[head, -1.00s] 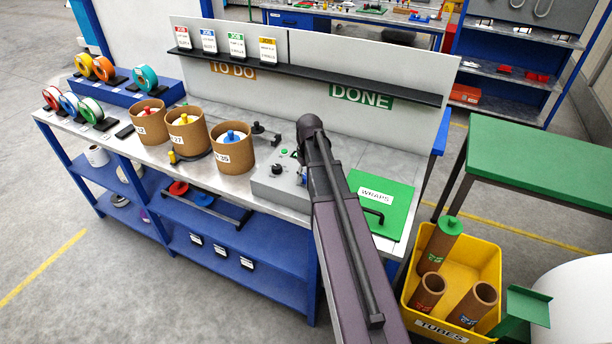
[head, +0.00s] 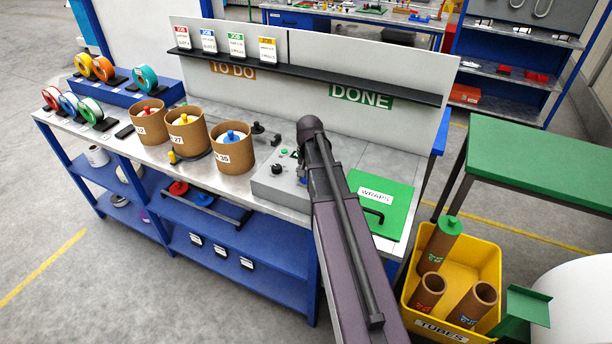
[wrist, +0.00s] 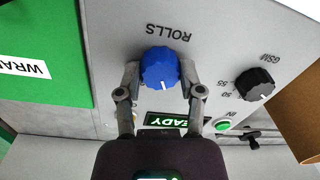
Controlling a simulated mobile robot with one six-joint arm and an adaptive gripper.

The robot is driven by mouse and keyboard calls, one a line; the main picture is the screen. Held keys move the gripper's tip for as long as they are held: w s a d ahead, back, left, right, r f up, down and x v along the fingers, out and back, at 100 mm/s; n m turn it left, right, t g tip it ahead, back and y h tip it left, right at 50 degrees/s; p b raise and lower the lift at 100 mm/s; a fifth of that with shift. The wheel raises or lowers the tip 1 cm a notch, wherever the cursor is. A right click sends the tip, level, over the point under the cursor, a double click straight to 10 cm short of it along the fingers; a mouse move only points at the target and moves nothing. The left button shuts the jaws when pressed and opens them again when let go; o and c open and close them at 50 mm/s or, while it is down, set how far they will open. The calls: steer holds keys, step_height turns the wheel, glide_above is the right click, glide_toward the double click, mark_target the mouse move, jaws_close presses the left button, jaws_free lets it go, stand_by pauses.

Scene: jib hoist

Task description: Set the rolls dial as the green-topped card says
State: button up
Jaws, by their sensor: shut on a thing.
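The blue rolls dial (wrist: 160,68) sits on the grey control box beneath the upside-down word ROLLS in the wrist view. My gripper (wrist: 159,76) is shut on this dial, one finger on each side. A white pointer mark shows near the dial's lower edge. The grey control box (head: 268,188) also shows in the head view, where my arm hides its right part and my gripper. The green-topped card (head: 236,45) stands on the TO DO rack, among other job cards; its small text is too blurred to read.
A black GSM dial (wrist: 254,84) and a green button (wrist: 222,125) are beside the rolls dial. A lit display (wrist: 175,120) reading partly "ADY" is near my fingers. A green WRAPS panel (head: 365,215) lies right of the box. A yellow tubes bin (head: 483,255) stands on the floor.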

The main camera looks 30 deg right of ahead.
steer(key=shift+s+m, duration=0.15)
steer(key=shift+m, duration=0.35)
steer(key=o, duration=1.2)
steer(key=shift+c, duration=0.2)
steer(key=shift+n, duration=0.4)
